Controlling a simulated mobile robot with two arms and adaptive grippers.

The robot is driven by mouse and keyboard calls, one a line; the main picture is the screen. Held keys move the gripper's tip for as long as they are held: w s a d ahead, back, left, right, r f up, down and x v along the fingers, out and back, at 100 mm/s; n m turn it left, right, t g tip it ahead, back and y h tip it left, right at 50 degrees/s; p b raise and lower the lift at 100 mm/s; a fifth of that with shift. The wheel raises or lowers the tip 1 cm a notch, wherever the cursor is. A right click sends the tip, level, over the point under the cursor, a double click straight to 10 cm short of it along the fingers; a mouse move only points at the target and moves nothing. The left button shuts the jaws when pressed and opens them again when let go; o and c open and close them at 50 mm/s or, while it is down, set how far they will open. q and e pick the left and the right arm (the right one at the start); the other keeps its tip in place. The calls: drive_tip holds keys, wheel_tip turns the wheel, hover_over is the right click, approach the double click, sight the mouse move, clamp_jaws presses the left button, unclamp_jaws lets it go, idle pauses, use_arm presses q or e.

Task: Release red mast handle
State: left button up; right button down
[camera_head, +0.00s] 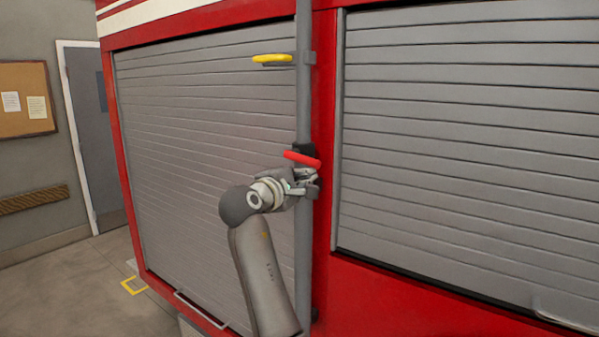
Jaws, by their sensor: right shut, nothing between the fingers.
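The red mast handle (302,159) sticks out to the left from a black clamp on the grey vertical mast (304,100), tilted slightly down to the right. My right gripper (313,184) is just below the red handle, close against the mast. Its fingers are shut with nothing between them. I cannot tell whether it touches the handle or the mast. My left gripper is not in view.
A yellow handle (272,58) sits higher on the mast. Grey roller shutters (210,130) in a red vehicle body (325,100) stand on both sides. A door (92,130) and a notice board (27,98) are at the left. The floor (75,290) there is mostly clear.

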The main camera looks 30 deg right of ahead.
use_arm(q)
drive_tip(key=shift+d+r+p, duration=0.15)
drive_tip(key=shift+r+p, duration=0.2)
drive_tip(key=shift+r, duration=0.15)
use_arm(e)
drive_tip(key=shift+s+r+n, duration=0.1)
drive_tip(key=shift+r+n, duration=0.15)
drive_tip(key=shift+n, duration=0.15)
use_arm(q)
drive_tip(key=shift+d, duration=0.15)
use_arm(e)
drive_tip(key=shift+d+f, duration=0.1)
